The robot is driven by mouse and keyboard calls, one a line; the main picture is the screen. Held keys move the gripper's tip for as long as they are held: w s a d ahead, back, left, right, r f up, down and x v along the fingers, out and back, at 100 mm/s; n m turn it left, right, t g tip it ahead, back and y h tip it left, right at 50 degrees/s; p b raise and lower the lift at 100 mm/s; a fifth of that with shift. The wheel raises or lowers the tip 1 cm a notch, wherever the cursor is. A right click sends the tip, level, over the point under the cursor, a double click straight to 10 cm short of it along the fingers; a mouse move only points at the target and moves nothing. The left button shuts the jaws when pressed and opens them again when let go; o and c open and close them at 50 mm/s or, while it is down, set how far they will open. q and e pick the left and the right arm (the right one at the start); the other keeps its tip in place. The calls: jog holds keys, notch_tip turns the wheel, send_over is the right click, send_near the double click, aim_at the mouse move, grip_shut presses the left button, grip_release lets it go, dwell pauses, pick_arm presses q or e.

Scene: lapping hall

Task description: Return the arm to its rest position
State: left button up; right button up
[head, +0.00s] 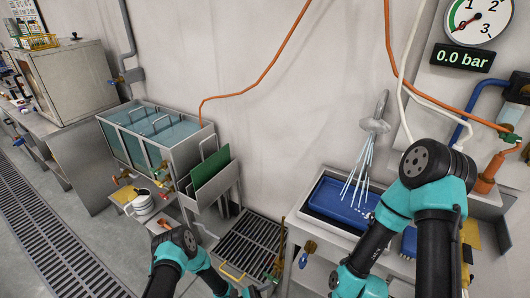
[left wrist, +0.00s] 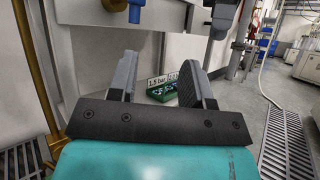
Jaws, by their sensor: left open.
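In the head view my left arm (head: 185,256), teal and black, bends at the bottom and its hand runs out of the frame's lower edge. In the left wrist view my left gripper (left wrist: 157,72) is open, with two dark fingers apart and nothing between them. My right arm (head: 428,178) rises at the lower right of the head view and bends down to the left. Its gripper is not visible.
Hoses hang on the wall.

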pick_arm(q)
jog(key=s+a+m+g+y, duration=1.2)
jog(key=s+a+g+y, duration=0.1)
jog(key=s+y, duration=0.1)
jog(key=w+a+r+m+t+y, duration=0.5)
jog(key=a+t, duration=0.3)
jog(key=a, duration=0.2)
jog(key=shift+w+a+r+m, duration=0.25)
jog(key=shift+r+m, duration=0.25)
jog(key=shift+r, duration=0.35)
